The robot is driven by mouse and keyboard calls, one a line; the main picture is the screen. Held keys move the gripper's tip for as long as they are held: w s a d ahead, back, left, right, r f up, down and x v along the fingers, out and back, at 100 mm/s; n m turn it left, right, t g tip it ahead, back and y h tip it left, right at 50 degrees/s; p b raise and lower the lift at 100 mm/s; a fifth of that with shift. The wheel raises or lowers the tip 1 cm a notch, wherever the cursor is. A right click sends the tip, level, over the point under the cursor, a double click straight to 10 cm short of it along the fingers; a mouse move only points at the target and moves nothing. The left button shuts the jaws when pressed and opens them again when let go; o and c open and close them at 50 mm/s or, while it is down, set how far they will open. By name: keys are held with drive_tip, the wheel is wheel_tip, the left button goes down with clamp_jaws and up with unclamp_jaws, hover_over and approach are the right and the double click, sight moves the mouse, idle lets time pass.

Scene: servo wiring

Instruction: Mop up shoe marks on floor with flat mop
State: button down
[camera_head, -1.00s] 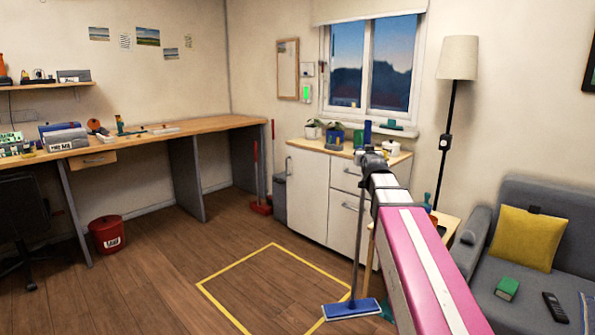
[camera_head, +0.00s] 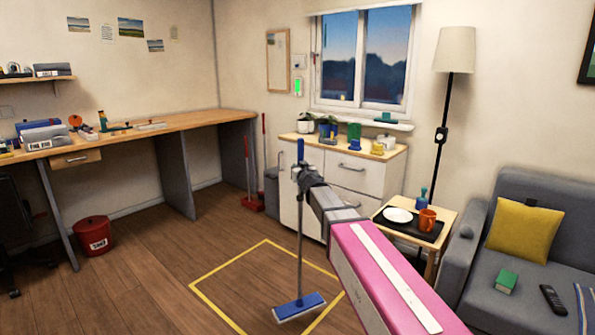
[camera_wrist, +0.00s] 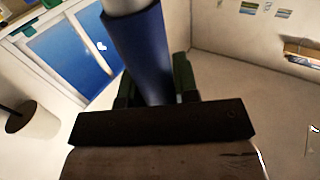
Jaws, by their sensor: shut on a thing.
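The flat mop (camera_head: 299,241) stands nearly upright in the head view, with a grey pole, a blue upper grip and a blue flat head (camera_head: 299,307). The head is low over the floor, inside the yellow outline near its right side; I cannot tell whether it touches. My gripper (camera_head: 303,178) is shut on the upper handle. In the wrist view the blue handle grip (camera_wrist: 140,50) stands between my dark fingers. The yellow outline (camera_head: 216,262) marks a rectangle on the wood floor. I cannot make out shoe marks inside it.
A white cabinet (camera_head: 352,170) stands behind the outline. A side table (camera_head: 446,218) with a plate and an orange mug is to the right, beside the grey sofa (camera_head: 520,200). A red bucket (camera_head: 93,236) is by the workbench (camera_head: 130,132).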

drive_tip(key=shift+a+f, duration=0.2)
drive_tip(key=shift+f, duration=1.15)
drive_tip(key=shift+a+f, duration=0.2)
drive_tip(key=shift+f, duration=1.1)
drive_tip(key=shift+s, duration=0.15)
